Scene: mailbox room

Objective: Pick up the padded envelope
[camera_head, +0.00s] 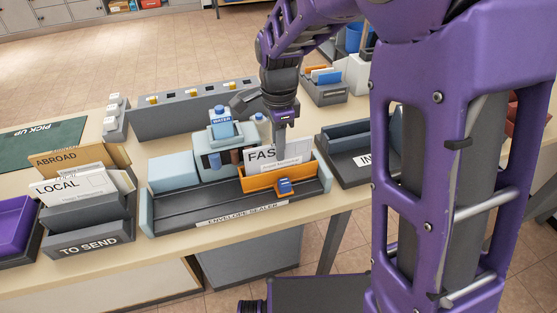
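My gripper (280,146) points down over the envelope sealer (186,212) near the front edge of the table. An orange, open-topped holder or packet (258,184) with a small blue tag is just below, at the right part of the sealer. I cannot tell whether the padded envelope is this orange thing or stands in it. The fingers show edge-on, so their opening and any contact are unclear.
A TO SEND rack (90,243) with ABROAD and LOCAL cards stands left of the sealer. A water bottle and light-blue machine (210,156) stand behind it. A dark tray (355,165) lies right. My purple arm hides much of the right side.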

